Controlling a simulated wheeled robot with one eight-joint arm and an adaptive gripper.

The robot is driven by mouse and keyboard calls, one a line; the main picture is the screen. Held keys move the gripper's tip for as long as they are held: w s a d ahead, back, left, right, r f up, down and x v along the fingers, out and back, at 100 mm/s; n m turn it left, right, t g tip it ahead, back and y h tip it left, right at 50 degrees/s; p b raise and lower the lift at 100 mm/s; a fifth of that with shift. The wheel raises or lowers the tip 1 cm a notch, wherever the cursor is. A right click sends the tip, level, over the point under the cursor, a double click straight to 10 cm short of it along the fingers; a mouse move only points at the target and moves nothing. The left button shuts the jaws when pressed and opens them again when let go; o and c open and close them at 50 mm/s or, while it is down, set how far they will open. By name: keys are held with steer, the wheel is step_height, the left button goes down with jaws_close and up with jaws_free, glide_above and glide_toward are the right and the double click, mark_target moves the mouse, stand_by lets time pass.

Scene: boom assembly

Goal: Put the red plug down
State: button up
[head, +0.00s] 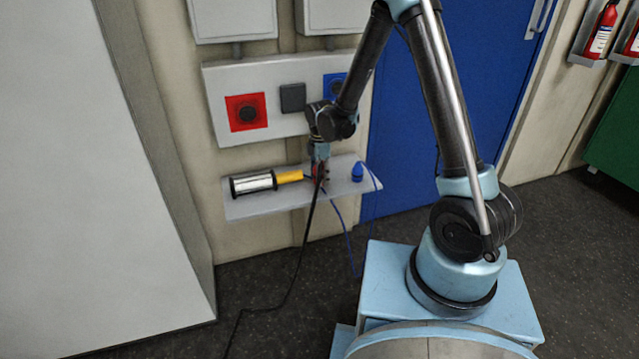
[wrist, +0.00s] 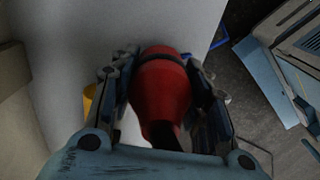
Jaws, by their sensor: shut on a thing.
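In the wrist view the red plug (wrist: 160,92) sits between the two fingers of my gripper (wrist: 162,80), which is shut on it. In the head view my gripper (head: 319,168) is at the grey shelf (head: 260,207), with a small part of the red plug (head: 319,171) showing. A dark cable hangs from there to the floor. I cannot tell whether the plug touches the shelf, as the gripper hides most of it.
A blue plug (head: 357,171) with a blue cable stands right. Above is a wall panel with a red socket (head: 246,112), a grey one (head: 292,97) and a blue one (head: 334,86).

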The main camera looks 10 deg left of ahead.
step_height(320, 180, down, 3)
steer(key=shift+f, duration=0.15)
steer(key=o, duration=1.4)
